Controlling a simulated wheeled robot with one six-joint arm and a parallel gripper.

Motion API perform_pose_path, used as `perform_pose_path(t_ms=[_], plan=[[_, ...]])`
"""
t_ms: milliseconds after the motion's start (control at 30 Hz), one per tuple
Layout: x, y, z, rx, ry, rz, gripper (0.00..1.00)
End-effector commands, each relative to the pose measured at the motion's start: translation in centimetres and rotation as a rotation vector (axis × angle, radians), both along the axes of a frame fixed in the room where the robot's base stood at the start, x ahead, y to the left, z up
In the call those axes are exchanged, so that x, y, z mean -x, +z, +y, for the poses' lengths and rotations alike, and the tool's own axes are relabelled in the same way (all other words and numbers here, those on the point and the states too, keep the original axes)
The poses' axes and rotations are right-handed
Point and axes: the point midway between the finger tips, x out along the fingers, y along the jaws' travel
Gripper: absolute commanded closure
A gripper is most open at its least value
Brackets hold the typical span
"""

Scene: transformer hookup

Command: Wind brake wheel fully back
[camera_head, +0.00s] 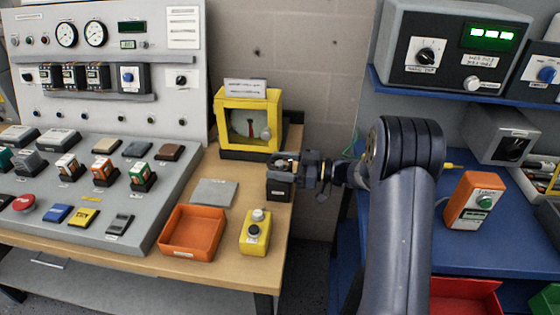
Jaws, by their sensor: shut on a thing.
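My gripper (290,163) reaches in from the right, at the right end of the wooden bench. It is shut on a small part on top of a black block (279,189) with a pale label. The jaws cover most of this part, so I cannot make out its shape or how far it is turned; it may be the brake wheel. Just behind stands a yellow-framed box (222,122) with a rounded window, a red mark inside and a grey knob (266,133) at its right. No other wheel shows clearly.
An orange tray (192,253), a grey plate (213,192) and a yellow box with knobs (254,238) lie in front on the bench. A sloped control panel (108,220) fills the left. A blue bench with an orange meter (474,200) stands right, across a gap.

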Motion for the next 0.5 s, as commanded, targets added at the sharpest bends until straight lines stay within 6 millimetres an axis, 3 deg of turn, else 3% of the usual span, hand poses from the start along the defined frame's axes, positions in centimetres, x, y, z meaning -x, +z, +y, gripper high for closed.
perform_pose_path(t_ms=[500], plan=[[-0.06, 0.19, 0.08, -0.004, 0.163, -0.004, 0.58]])
